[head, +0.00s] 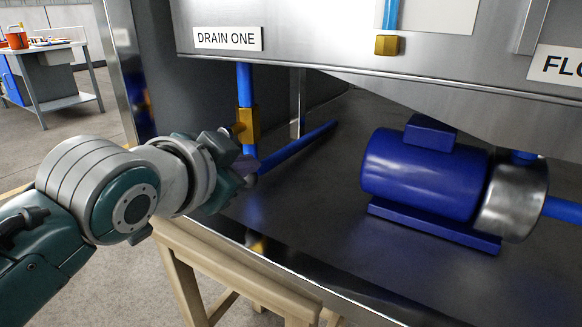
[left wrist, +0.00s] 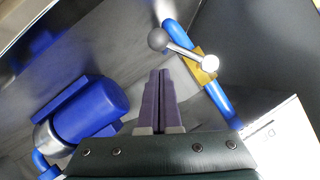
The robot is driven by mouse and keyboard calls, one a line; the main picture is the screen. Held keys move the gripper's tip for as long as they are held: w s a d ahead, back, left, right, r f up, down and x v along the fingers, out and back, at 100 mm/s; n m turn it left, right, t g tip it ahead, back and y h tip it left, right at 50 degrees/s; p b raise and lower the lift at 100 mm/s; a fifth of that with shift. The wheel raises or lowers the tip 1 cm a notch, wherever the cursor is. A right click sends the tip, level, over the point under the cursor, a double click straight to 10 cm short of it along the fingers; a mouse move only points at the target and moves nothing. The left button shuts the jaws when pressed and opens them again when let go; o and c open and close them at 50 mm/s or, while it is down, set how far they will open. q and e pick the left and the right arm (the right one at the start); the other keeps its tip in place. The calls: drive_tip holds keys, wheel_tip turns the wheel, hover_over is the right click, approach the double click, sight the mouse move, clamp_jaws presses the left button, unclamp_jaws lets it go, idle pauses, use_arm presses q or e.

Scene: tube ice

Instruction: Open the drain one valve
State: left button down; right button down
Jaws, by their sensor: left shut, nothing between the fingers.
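The drain one valve has a brass body (head: 249,125) on a vertical blue pipe (head: 245,85), below the "DRAIN ONE" sign (head: 227,38). In the head view my left gripper (head: 249,172) covers its handle. The left wrist view shows the brass body (left wrist: 203,73) and a metal lever (left wrist: 184,51) running from a pale hub (left wrist: 210,63) to a dark ball knob (left wrist: 158,39). The lever lies at an angle to the pipe. My left gripper's fingers (left wrist: 160,73) are shut and empty, just below the knob in that view, with a visible gap. My right gripper is not in view.
A blue motor pump (head: 425,175) stands on the dark shelf, right of the valve. A metal panel (head: 330,50) hangs above it. A slanting blue pipe (head: 300,145) lies behind my gripper. A wooden frame (head: 230,265) stands below my arm.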

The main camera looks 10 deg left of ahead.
use_arm(q)
drive_tip(key=shift+w+a+f+b, duration=0.2)
drive_tip(key=shift+w+a+f, duration=0.05)
drive_tip(key=shift+f, duration=0.25)
drive_tip(key=shift+w+a+f+b, duration=0.2)
drive_tip(key=shift+w+f, duration=0.05)
drive_tip(key=shift+f, duration=0.25)
drive_tip(key=shift+a+f+m+y, duration=0.2)
drive_tip(key=shift+f+m+y, duration=0.1)
drive_tip(key=shift+f+m, duration=0.2)
drive_tip(key=shift+w+a+f+m+t+y+b, duration=0.2)
drive_tip(key=shift+a+f+m+t+y+b, duration=0.4)
drive_tip(key=shift+m, duration=0.3)
drive_tip(key=shift+w+a+f+m+b, duration=0.1)
drive_tip(key=shift+a+f+m+b, duration=0.1)
drive_tip(key=shift+m+b, duration=0.15)
drive_tip(key=shift+w+a, duration=0.1)
drive_tip(key=shift+a, duration=0.25)
